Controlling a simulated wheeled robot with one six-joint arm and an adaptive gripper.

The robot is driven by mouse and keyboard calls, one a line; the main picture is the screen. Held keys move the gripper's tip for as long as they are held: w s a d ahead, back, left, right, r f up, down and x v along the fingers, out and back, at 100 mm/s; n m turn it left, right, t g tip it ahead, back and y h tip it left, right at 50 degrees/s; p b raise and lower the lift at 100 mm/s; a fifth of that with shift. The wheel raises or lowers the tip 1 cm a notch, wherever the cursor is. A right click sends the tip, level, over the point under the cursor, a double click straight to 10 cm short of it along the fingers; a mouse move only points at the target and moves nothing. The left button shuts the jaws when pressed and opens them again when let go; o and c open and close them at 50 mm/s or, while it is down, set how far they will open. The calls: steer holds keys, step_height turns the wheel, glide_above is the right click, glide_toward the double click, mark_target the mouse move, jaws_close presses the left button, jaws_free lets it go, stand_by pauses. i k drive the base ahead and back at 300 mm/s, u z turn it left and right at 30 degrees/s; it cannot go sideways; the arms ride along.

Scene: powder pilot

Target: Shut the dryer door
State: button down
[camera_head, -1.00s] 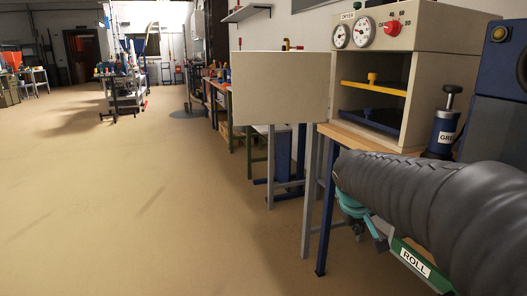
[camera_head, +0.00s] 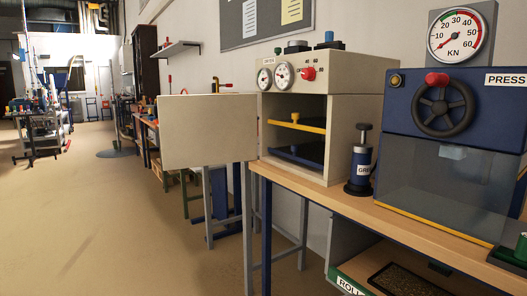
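The dryer (camera_head: 340,125) is a cream box on the wooden bench, with two dials and a red knob on top. Its door (camera_head: 207,130) stands wide open, swung out to the left past the bench end. Inside the dryer, a yellow-edged shelf (camera_head: 298,125) sits above a dark blue one (camera_head: 296,158). My gripper is outside the current view, so its state and its place relative to the door are hidden.
A blue grease cylinder (camera_head: 360,164) stands just right of the dryer on the bench (camera_head: 385,214). A blue press (camera_head: 450,120) with a handwheel and gauge is farther right. Below is a compartment labelled ROLL (camera_head: 349,285). The floor (camera_head: 110,235) at left is clear.

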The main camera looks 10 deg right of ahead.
mark_target(196, 131)
steer(key=u, duration=1.1)
steer(key=i, duration=4.05)
steer(key=z, duration=2.75)
